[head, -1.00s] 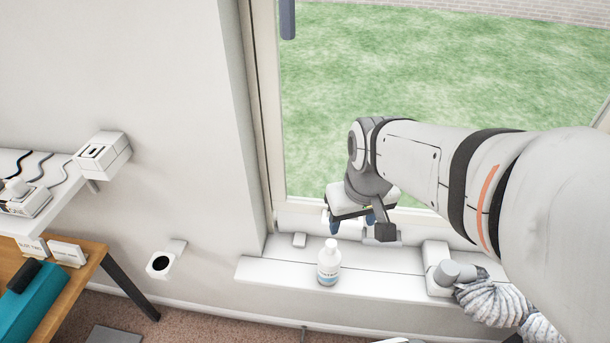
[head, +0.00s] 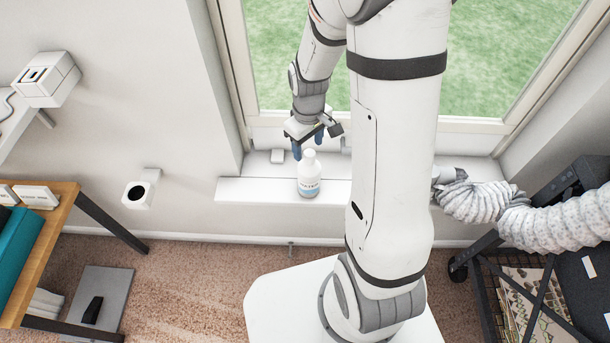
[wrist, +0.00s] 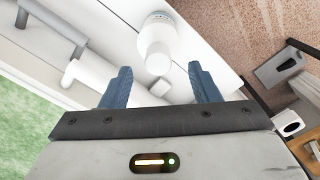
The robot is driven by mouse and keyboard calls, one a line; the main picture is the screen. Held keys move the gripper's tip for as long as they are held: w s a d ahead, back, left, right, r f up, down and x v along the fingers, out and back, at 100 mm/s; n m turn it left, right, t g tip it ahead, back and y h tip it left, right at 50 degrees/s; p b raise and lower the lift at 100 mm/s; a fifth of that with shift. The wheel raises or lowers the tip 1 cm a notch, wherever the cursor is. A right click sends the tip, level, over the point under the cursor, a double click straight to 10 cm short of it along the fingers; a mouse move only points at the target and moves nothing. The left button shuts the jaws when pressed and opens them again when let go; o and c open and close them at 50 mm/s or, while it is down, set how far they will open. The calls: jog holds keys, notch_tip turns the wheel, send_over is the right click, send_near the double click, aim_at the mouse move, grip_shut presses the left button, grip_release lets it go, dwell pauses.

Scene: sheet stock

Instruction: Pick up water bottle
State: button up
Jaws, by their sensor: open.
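The water bottle (head: 309,176) is white with a printed label and stands upright on the white window sill (head: 245,188) in the head view. In the wrist view the bottle (wrist: 157,47) shows from above, just beyond the fingertips and roughly midway between them. My gripper (head: 308,146) is just behind and above the bottle in the head view. In the wrist view my gripper (wrist: 160,82) has its two blue fingers spread apart with nothing held between them. I cannot tell the exact gap between fingers and bottle.
A ribbed hose (head: 480,202) lies to the right. A white holder (head: 141,190) is on the wall at left. A wooden desk (head: 55,222) stands further left. The sill left of the bottle is clear.

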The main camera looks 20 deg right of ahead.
aim_at(309, 152)
notch_tip(309, 152, down, 4)
jog(key=shift+d+f, duration=0.15)
jog(key=shift+f, duration=0.1)
jog(key=shift+c, duration=0.2)
grip_shut()
dwell(0.4)
